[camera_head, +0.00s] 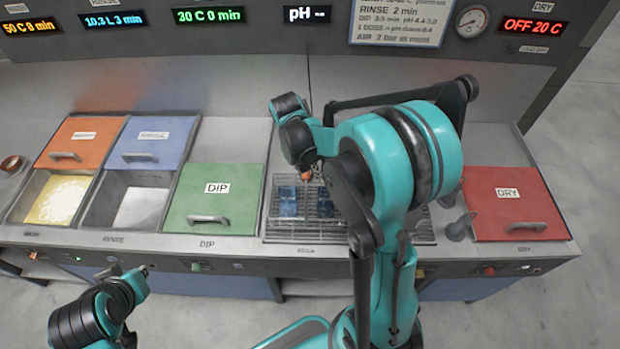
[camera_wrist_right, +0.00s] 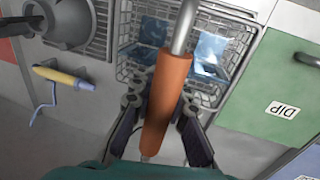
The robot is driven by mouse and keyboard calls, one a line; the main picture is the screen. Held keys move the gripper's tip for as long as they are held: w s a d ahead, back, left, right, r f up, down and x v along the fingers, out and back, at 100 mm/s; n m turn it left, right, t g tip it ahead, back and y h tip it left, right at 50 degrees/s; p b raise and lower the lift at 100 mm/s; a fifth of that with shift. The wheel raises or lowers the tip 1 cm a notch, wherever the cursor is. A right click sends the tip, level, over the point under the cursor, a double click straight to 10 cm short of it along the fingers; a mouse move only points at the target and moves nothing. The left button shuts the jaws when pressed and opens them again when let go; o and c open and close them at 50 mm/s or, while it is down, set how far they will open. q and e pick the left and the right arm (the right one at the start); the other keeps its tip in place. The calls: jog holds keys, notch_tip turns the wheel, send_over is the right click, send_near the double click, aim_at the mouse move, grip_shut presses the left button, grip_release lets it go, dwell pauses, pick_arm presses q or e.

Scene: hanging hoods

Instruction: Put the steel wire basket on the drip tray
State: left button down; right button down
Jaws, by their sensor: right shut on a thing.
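My right gripper (camera_wrist_right: 158,105) is shut on the basket's orange handle (camera_wrist_right: 165,98), whose steel rod runs up toward the basket. In the head view this gripper (camera_head: 305,172) is above the basket, partly hidden by my right arm. I cannot tell whether the basket touches the tray. My left gripper (camera_head: 127,270) is low at the left, away from the bench; its finger opening is unclear.
The green DIP lid (camera_head: 215,200) is shut left of the tray, and the red DRY lid (camera_head: 515,205) is shut right of it. Two open basins (camera_head: 130,205) are at the left. Grey nozzles (camera_head: 458,228) stand between the tray and DRY. A yellow-and-blue tool (camera_wrist_right: 62,77) hangs on the front.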

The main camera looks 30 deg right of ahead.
notch_tip(320, 180, down, 4)
jog(key=shift+r, duration=0.1)
jog(key=shift+s, duration=0.1)
jog(key=shift+b, duration=0.35)
jog(key=c, duration=1.5)
grip_release()
